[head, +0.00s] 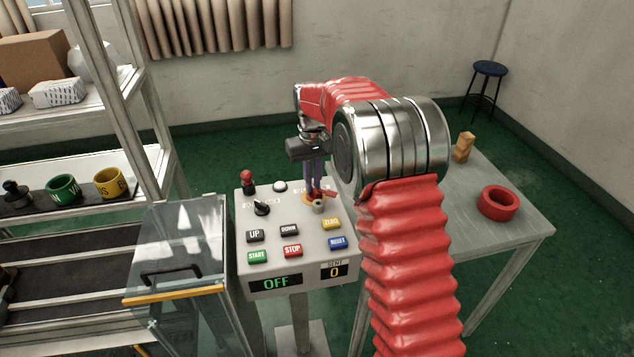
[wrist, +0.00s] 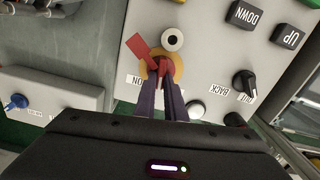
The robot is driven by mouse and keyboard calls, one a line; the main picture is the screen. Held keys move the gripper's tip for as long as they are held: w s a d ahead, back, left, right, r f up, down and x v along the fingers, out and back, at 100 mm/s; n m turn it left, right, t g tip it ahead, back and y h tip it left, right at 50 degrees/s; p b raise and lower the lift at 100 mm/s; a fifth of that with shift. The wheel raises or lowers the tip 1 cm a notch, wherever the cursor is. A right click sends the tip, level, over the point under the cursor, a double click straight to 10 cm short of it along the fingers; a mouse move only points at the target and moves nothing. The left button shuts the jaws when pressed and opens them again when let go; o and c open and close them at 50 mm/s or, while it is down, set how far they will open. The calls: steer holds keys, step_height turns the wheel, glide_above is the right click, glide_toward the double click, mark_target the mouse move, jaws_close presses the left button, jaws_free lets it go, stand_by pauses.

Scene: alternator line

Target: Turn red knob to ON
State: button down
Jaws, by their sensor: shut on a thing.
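The red knob (head: 328,194) sits on a yellow round plate at the upper right of the grey control panel (head: 245,208). In the wrist view the red knob (wrist: 138,46) has a flat handle pointing up and left, and an ON label (wrist: 133,80) lies left of my fingers. My gripper (head: 315,193) reaches down from above. Its two purple fingers (wrist: 163,80) are closed on the knob's red middle part, partly hiding it. The panel's display (head: 276,282) reads OFF, and the SENT counter (head: 335,271) reads 0.
A black selector (head: 262,207), a red-topped lever (head: 247,181) and several push buttons share the panel. A key-lock-like round post (head: 319,206) stands close to the knob. A clear guard door (head: 180,240) is at left. A table (head: 520,230) with a red ring (head: 498,203) stands at right.

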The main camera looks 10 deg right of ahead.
steer(key=m, duration=0.5)
steer(key=shift+w+d+r+m, duration=0.2)
steer(key=shift+d+m, duration=0.1)
steer(key=m, duration=0.5)
steer(key=shift+s+d, duration=0.1)
steer(key=shift+d, duration=0.1)
steer(key=c, duration=1.8)
jaws_free()
steer(key=shift+s+f, duration=0.1)
steer(key=shift+s, duration=0.05)
step_height(320, 180, up, 14)
steer(key=shift+f, duration=0.15)
